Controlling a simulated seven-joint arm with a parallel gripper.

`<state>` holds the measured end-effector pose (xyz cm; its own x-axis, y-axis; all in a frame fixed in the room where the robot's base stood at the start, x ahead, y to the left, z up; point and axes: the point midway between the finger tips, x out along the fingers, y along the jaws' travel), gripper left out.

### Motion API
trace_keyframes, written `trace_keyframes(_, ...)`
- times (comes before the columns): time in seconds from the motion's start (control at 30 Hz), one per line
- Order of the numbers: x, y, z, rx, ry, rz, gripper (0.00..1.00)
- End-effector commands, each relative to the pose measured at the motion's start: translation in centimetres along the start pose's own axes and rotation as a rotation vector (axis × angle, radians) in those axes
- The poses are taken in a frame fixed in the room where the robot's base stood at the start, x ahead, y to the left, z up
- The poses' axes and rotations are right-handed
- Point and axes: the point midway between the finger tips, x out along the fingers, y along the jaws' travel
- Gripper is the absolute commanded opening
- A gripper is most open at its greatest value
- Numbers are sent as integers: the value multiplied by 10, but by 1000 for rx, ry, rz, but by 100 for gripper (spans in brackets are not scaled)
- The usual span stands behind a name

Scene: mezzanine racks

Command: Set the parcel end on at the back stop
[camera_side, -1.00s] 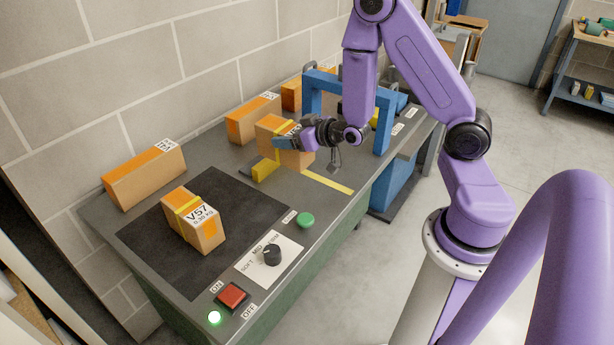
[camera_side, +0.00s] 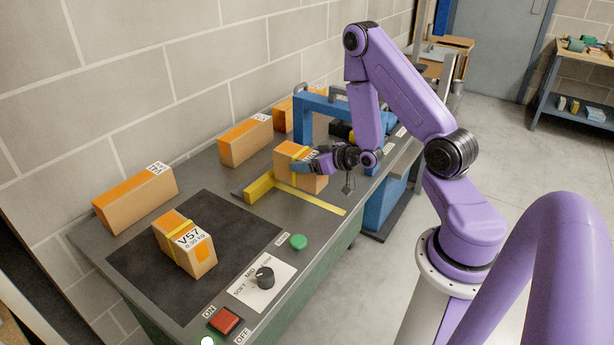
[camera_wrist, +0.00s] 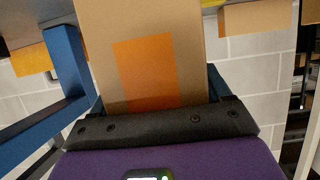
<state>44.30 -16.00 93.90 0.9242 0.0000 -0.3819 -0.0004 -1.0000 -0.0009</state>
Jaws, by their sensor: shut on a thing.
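My gripper (camera_side: 308,166) is shut on a cardboard parcel (camera_side: 287,166) with an orange panel and a yellow strap, beside the blue arch. In the wrist view the parcel (camera_wrist: 190,40) fills the space between the fingers, its orange patch facing the camera. The yellow stop (camera_side: 258,188) stands on the bench just left of the parcel, with a yellow line running from it toward the bench's front edge. The parcel's lower edge is over or near this line; I cannot tell whether it touches the bench or the stop.
Another strapped parcel marked V57 (camera_side: 185,244) lies on the dark mat (camera_side: 125,262). More boxes (camera_side: 135,200) stand along the wall. The blue arch (camera_side: 345,108) rises close behind my gripper. A green button (camera_side: 298,242), dial (camera_side: 265,277) and red switch (camera_side: 225,320) line the front.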

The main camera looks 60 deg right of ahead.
Motion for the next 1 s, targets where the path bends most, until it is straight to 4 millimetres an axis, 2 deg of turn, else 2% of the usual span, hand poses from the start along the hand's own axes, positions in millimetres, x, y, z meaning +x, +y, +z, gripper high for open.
trace_keyframes(0.27, 6, 0, 12, -2, 2, 0, 28)
trace_keyframes(0.63, 19, 0, 44, -1, 1, -1, 28)
trace_keyframes(1.0, 20, 0, 47, -2, 3, 0, 28)
